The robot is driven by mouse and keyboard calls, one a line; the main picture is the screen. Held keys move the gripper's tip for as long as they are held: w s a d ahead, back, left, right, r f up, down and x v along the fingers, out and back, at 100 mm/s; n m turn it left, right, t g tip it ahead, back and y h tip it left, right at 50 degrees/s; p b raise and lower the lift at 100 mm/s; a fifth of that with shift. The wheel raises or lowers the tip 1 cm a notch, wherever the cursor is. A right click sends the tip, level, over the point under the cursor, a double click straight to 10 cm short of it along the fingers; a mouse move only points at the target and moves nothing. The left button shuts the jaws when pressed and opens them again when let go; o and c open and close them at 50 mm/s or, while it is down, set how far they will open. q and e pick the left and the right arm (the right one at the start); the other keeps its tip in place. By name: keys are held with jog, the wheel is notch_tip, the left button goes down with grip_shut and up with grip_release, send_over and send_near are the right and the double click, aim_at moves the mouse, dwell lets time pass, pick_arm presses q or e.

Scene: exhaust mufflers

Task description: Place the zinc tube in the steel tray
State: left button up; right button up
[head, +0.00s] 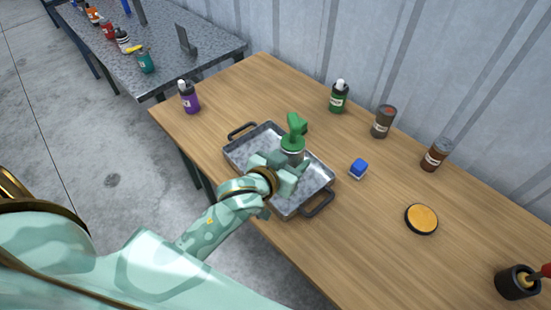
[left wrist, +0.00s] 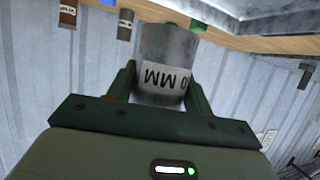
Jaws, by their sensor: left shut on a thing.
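The steel tray (head: 240,152) is a shallow grey metal pan with two dark handles, on the wooden table in the head view. My left gripper (head: 284,164) is over the tray and shut on a grey cylinder, which I take as the zinc tube (head: 292,152). In the left wrist view the tube (left wrist: 168,48) sits between the two fingers, with a white label reading upside down. A green part shows at its top in the head view. I cannot tell whether the tube touches the tray floor. My right gripper is not in view.
A purple bottle (head: 189,97) stands left of the tray. A green bottle (head: 338,98), a grey can (head: 383,121) and a brown jar (head: 435,155) stand along the back. A blue block (head: 358,169) and an orange-topped disc (head: 421,218) lie right of the tray, with bare wood around them.

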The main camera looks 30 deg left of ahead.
pick_arm(q)
jog(key=w+a+f+b, duration=0.1)
jog(key=w+a+f, duration=0.1)
jog(key=w+a+f+b, duration=0.1)
jog(key=w+a+f, duration=0.1)
jog(key=f, duration=0.1)
jog(key=w+a+f+b, duration=0.1)
jog(key=w+a+f, duration=0.1)
jog(key=shift+a+f, duration=0.2)
jog(key=shift+a, duration=0.05)
jog(key=f, duration=0.1)
jog(key=f+b, duration=0.1)
jog(key=f, duration=0.2)
jog(key=shift+w+a+b, duration=0.25)
jog(key=shift+b, duration=0.15)
jog(key=shift+r, duration=0.1)
jog(key=o, duration=1)
